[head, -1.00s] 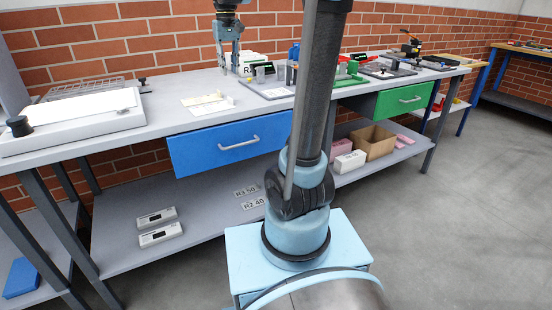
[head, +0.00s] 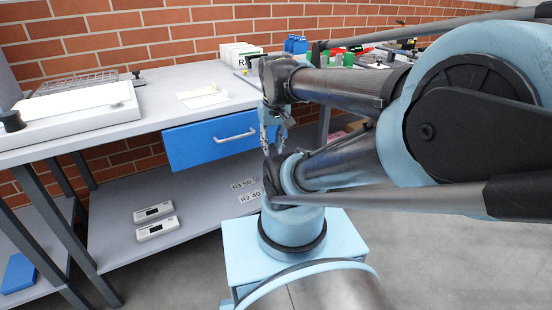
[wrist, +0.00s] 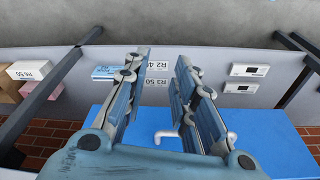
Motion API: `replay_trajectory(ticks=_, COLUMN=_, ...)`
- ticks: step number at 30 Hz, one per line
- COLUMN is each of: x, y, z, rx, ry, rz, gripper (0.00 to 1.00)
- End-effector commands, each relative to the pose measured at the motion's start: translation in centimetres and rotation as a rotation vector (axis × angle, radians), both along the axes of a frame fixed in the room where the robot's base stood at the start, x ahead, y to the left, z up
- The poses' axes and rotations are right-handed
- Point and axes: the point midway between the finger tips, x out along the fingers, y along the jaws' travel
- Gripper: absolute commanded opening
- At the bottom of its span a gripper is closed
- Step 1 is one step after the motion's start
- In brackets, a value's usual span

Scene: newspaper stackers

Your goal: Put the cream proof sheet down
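My gripper (head: 273,138) hangs fingers down in front of the bench, just right of the blue drawer's handle in the head view. In the wrist view my gripper (wrist: 162,62) has its two fingers apart, with nothing visible between them. A small cream flat piece (head: 203,97) lies on the bench top, left of and behind my gripper. I cannot tell whether it is the cream proof sheet. A pale flat surface (head: 70,103) also shows on the device at the bench's left end.
The blue drawer (head: 185,148) is under the bench top (head: 160,82); its handle (wrist: 166,135) is close below my fingers in the wrist view. The lower shelf (head: 190,205) holds two white boxes (head: 155,220) and price labels (head: 243,183). My arm hides the bench's right part.

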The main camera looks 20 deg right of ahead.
Motion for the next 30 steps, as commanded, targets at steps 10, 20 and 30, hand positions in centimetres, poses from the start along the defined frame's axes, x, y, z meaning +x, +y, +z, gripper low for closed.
replay_trajectory(ticks=10, x=-2.3, y=-0.7, z=-3.3, rx=-0.001, ry=-0.016, rz=-0.022, gripper=0.08)
replay_trajectory(ticks=20, x=3.8, y=0.9, z=5.5, rx=-0.001, ry=0.021, rz=0.03, gripper=0.08)
replay_trajectory(ticks=30, x=12.2, y=3.7, z=14.8, rx=-0.005, ry=0.067, rz=0.093, gripper=0.08)
